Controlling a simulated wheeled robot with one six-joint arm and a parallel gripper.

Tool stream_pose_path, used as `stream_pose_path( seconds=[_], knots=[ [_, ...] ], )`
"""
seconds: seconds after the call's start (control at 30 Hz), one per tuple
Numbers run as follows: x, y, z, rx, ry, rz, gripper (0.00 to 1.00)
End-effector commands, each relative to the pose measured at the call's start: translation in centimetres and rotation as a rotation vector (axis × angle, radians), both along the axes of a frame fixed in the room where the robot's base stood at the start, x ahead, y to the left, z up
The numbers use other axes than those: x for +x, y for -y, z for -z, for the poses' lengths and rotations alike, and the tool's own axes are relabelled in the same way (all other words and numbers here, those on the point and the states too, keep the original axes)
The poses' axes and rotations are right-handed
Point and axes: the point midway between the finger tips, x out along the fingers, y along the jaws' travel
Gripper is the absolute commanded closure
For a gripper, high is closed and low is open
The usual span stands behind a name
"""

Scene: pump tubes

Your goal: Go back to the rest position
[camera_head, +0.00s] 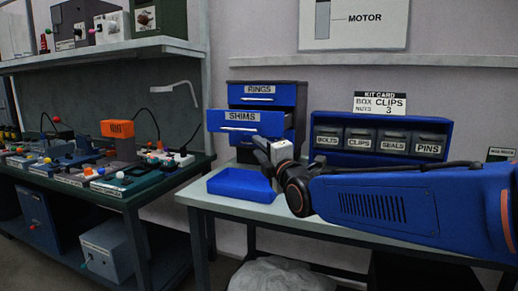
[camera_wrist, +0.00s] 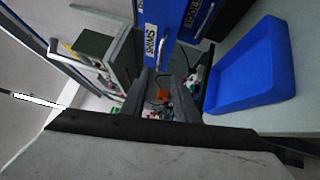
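My gripper (camera_head: 262,153) is in front of the blue drawer cabinet, close to the lower right of the pulled-out SHIMS drawer (camera_head: 238,122). In the wrist view my gripper's two dark fingers (camera_wrist: 163,80) stand apart with a gap between them and nothing held. The SHIMS drawer's front also shows there (camera_wrist: 153,40), beyond the fingertips. Whether a finger touches the drawer cannot be told. My blue arm reaches in from the right over the table.
A blue open tray (camera_head: 241,195) sits on the pale table (camera_head: 213,200) below my gripper. The RINGS drawer (camera_head: 262,96) is above SHIMS. A bin rack (camera_head: 380,158) labelled BOLTS, CLIPS, SEALS and PINS stands behind my arm. A cluttered workbench (camera_head: 128,197) is at left.

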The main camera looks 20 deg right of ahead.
Motion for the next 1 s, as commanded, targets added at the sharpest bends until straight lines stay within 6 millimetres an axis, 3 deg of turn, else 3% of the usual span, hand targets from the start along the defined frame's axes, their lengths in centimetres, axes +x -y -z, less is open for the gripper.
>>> stream_pose_path(
  seconds=[0.23,0.47,0.67,1.0],
  knots=[
    [-0.7,0.5,1.2,0.06,-0.063,0.001,0.72],
    [-4.9,3.1,8.1,0.384,-0.381,0.06,0.72],
    [-11.0,5.3,15.2,0.728,-0.673,0.216,0.72],
    [-24.6,8.1,25.4,1.281,-1.014,0.687,0.72]
  ],
)
